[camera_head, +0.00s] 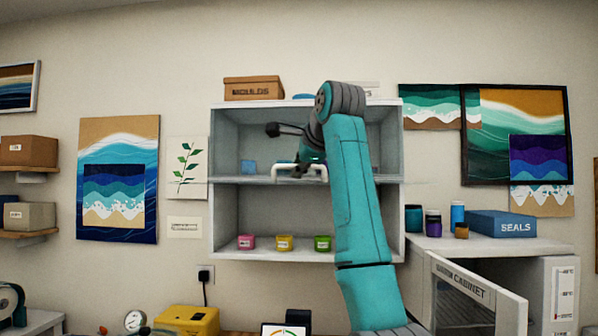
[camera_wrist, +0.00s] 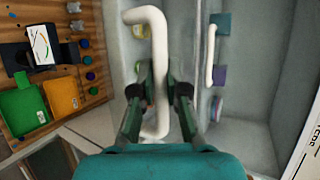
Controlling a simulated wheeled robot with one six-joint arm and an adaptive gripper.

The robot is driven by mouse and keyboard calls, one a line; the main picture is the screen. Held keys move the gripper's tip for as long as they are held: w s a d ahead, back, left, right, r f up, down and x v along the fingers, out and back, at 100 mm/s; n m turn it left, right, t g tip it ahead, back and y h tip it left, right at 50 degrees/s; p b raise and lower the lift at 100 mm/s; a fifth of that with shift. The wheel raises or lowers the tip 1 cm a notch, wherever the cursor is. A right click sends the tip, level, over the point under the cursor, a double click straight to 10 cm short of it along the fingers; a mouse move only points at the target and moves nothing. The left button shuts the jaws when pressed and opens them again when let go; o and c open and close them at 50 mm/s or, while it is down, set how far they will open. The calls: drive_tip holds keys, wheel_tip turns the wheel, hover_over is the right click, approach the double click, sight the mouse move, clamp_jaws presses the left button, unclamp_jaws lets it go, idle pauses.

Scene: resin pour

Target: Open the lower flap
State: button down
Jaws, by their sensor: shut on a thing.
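A grey wall cabinet (camera_head: 222,190) has an upper and a lower compartment. A white bar handle (camera_head: 281,166) crosses its front by the middle shelf. My gripper (camera_head: 304,163) is at this handle. In the wrist view my gripper (camera_wrist: 160,90) has a finger on each side of the white handle (camera_wrist: 157,30) and is shut on it. A second white handle (camera_wrist: 210,55) runs beside it, apart from the fingers. The flap panels look clear and are hard to make out, so I cannot tell how far the lower flap stands open.
Pink (camera_head: 246,242), yellow (camera_head: 284,242) and green (camera_head: 322,243) pots stand on the lower shelf. A moulds box (camera_head: 254,88) sits on top. At right, a white cabinet door (camera_head: 476,290) stands open below a blue seals box (camera_head: 500,223).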

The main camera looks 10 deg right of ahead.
drive_tip(key=c, duration=1.2)
unclamp_jaws()
drive_tip(key=v, duration=1.2)
drive_tip(key=shift+f, duration=0.1)
